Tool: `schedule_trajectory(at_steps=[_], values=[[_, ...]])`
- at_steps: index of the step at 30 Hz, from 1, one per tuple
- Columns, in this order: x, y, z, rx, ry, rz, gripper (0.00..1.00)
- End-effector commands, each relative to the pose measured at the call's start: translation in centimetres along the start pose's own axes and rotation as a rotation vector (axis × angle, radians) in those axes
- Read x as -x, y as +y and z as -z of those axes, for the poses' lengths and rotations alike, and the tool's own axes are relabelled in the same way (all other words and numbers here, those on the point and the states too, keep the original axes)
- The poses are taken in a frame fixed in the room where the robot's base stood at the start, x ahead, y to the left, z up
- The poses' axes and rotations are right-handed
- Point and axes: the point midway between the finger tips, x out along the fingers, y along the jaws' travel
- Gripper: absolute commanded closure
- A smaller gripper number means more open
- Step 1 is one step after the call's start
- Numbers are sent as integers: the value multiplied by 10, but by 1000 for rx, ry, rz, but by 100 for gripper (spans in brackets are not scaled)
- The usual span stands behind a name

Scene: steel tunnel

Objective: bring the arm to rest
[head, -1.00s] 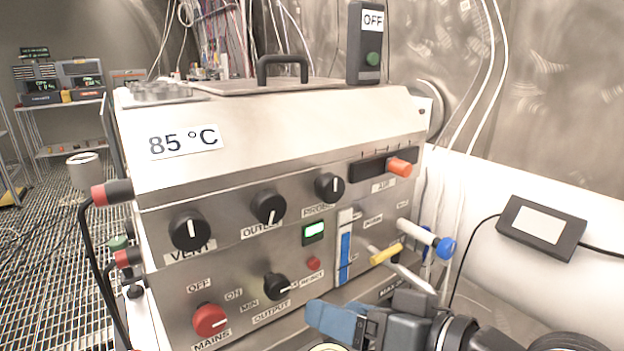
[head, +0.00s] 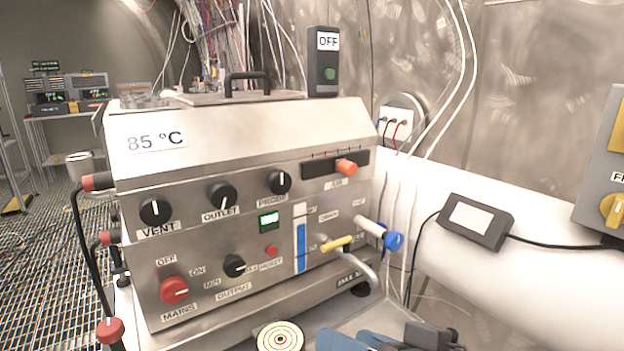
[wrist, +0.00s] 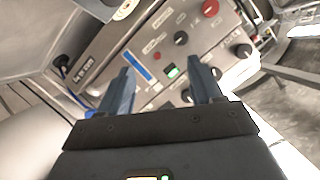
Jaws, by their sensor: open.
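My gripper (wrist: 160,92) shows in the wrist view with its two blue fingers apart and nothing between them. Beyond the fingers is the steel panel (wrist: 130,50) of a machine, upside down in that view, with a gap that I cannot measure. In the head view only part of my gripper (head: 372,341) shows at the bottom edge, low in front of the machine (head: 230,140). The machine carries an "85 °C" label (head: 157,140), black knobs, a red mains knob (head: 174,290) and a lit green display (head: 269,221).
A yellow-handled tap (head: 337,243) and a blue-ended white spout (head: 385,238) stick out of the machine's front right. A round target-like disc (head: 280,337) lies below. A small black box (head: 476,221) sits on the white ledge at right. A grey switch box (head: 606,180) is at the right edge.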

Motion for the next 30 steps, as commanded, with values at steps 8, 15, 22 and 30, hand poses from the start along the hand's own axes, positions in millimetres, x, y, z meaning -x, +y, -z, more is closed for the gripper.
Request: schedule_trajectory(at_steps=[8, 15, 22, 30], values=[[10, 22, -24, -26, 41, -68, 35], [31, 50, -58, -45, 98, -170, 35], [78, 82, -112, -31, 173, -335, 35], [153, 94, -169, 57, 238, -517, 35]])
